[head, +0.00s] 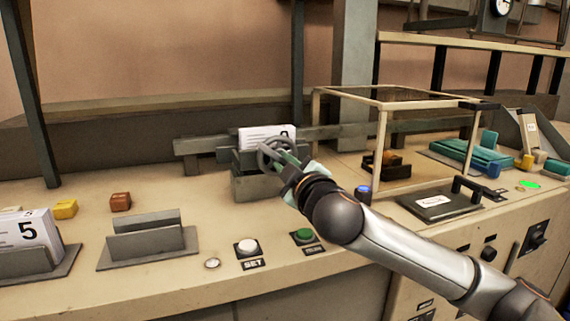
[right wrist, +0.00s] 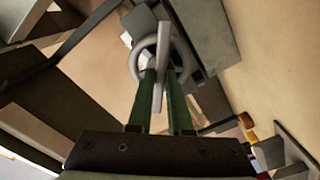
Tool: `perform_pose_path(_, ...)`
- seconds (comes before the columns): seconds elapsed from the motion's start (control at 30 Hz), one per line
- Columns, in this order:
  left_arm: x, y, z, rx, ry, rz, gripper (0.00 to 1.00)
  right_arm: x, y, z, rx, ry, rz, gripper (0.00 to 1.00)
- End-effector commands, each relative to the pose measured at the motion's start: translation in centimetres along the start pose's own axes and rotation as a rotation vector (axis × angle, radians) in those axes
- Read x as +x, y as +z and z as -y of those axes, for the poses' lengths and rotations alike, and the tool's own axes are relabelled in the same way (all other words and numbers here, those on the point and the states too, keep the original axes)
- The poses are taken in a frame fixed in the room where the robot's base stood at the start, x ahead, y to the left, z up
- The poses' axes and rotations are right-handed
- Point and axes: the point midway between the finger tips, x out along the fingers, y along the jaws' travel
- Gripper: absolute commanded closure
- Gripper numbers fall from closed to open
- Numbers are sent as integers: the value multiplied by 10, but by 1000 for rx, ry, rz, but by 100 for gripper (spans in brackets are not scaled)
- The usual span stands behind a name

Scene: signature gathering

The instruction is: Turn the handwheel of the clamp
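The clamp (head: 258,186) is a grey metal block on the console, with a numbered white card stack (head: 266,137) upright behind its front part. Its round grey handwheel (head: 268,148) faces my right gripper (head: 287,168). In the right wrist view, the handwheel ring (right wrist: 136,62) lies at the fingertips of my right gripper (right wrist: 164,78). A flat grey bar of the wheel stands between the two green fingers, close to the left one, with a narrow gap at the right one. The fingers are apart. Contact is hard to judge. My left gripper is not in view.
A glass-sided frame (head: 382,150) stands right of the clamp. In front are a white button (head: 248,246) and a green button (head: 304,235). An empty grey holder (head: 146,240) and a card holder marked 5 (head: 30,240) stand at left. A black-handled plate (head: 437,204) lies at right.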

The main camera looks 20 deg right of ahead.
Motion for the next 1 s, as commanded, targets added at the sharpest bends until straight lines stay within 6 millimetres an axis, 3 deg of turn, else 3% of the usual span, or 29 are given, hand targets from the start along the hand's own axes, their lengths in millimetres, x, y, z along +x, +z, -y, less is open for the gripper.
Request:
perform_pose_path(0.1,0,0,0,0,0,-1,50,0,0,0,0,0,0,100)
perform_pose_path(0.67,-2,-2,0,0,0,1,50,0,0,0,-17,-1,1,100)
perform_pose_path(1.0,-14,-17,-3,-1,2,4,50,0,-2,-2,-193,-3,3,100)
